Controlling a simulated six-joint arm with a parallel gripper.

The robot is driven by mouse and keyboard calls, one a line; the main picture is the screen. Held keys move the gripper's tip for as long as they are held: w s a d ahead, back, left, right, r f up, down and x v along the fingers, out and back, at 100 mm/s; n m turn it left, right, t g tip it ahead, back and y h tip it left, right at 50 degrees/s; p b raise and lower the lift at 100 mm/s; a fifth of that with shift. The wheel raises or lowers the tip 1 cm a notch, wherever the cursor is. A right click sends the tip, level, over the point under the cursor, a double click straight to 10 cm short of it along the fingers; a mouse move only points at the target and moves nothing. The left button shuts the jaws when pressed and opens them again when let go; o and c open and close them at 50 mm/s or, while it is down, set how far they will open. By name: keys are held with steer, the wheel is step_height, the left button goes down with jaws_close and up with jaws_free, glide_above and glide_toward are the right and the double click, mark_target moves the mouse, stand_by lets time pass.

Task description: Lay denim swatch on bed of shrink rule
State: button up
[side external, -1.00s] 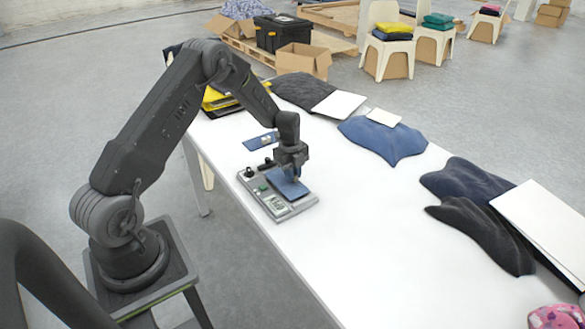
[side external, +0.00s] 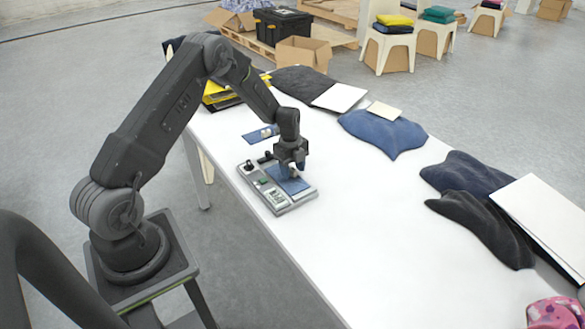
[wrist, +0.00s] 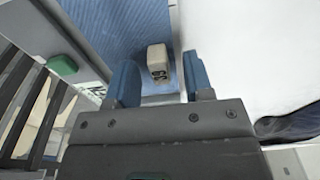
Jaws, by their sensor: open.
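The shrink rule (side external: 277,200) is a flat grey device with a green button and a black knob, near the left edge of the white table. A blue denim swatch (side external: 289,183) lies over its bed. In the wrist view the swatch (wrist: 112,28) fills the upper left, with a small pale block (wrist: 157,62) with dark marks on it. My gripper (side external: 293,171) is just above the swatch. Its blue-tipped fingers (wrist: 160,82) are apart, one on each side of the block, with gaps visible. The swatch's near part is hidden by my gripper.
A second blue piece with small pale items (side external: 262,134) lies behind the shrink rule. Dark and blue cloths (side external: 384,133) and white boards (side external: 545,215) lie along the table's far side. The table's middle is clear.

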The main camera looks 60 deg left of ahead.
steer(key=s+d+r+n, duration=0.1)
steer(key=d+r+n, duration=0.1)
steer(key=r, duration=0.9)
steer(key=s+d+r+n, duration=0.1)
steer(key=d+r, duration=0.1)
steer(key=r, duration=0.9)
steer(key=s+d+r+n+t+y, duration=0.1)
steer(key=s+d+r+n+t, duration=0.3)
steer(key=s+d+r+n, duration=0.7)
steer(key=s+d+n+t, duration=0.1)
steer(key=s+d+n, duration=0.3)
steer(key=s, duration=1)
steer(key=shift+d+f+t, duration=0.3)
steer(key=shift+d+f, duration=0.05)
steer(key=shift+d, duration=0.15)
